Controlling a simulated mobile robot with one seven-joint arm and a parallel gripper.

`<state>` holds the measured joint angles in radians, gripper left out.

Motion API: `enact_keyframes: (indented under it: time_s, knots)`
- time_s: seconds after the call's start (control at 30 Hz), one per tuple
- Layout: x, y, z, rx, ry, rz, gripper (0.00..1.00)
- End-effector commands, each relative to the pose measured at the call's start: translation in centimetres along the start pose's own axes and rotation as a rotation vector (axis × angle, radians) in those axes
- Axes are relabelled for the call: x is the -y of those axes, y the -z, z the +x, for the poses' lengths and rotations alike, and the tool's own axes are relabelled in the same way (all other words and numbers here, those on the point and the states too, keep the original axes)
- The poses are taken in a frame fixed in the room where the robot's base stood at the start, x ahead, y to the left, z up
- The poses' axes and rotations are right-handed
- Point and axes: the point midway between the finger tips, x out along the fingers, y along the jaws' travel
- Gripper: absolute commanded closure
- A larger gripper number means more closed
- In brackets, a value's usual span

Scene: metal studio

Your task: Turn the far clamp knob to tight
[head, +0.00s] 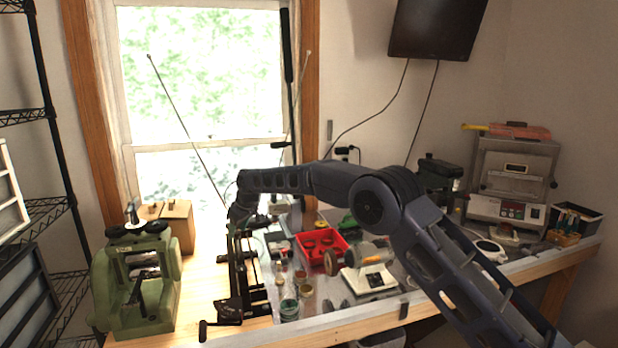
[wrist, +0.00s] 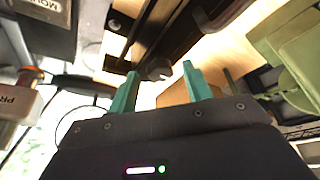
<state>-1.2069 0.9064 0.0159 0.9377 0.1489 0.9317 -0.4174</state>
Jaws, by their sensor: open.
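A black rail tool (head: 240,275) stands on the bench in the head view, with a crank handle at its near end. My gripper (wrist: 158,84) shows in the wrist view with two teal fingers spread apart and nothing held. A dark grey knob (wrist: 157,70) lies just beyond the fingertips, roughly between them, beside the tool's black rails (wrist: 165,25). I cannot tell whether either finger touches it or which way it is turned. In the head view, my arm's end is over the far end of the tool, and the fingers and knob cannot be made out.
A green machine (head: 135,280) stands left of the rail tool, with wooden boxes (head: 178,222) behind it. Small bottles (head: 289,305) and a red tray (head: 322,250) crowd the right side. Some bare wood shows between the green machine and the rail tool.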

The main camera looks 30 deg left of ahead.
Motion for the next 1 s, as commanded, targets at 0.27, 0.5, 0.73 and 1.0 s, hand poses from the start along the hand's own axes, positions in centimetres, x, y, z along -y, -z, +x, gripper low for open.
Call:
enact_keyframes:
  time_s: [0.27,0.5,0.73,1.0]
  knots:
    - [-0.1,0.0,-4.5,-0.001,0.002,-0.007,0.50]
    - [0.0,0.1,-8.3,-0.002,0.003,-0.006,0.50]
    - [-0.8,-0.5,-11.6,0.001,-0.003,0.005,0.50]
    - [-3.4,-2.4,-14.4,0.002,-0.023,0.047,0.50]
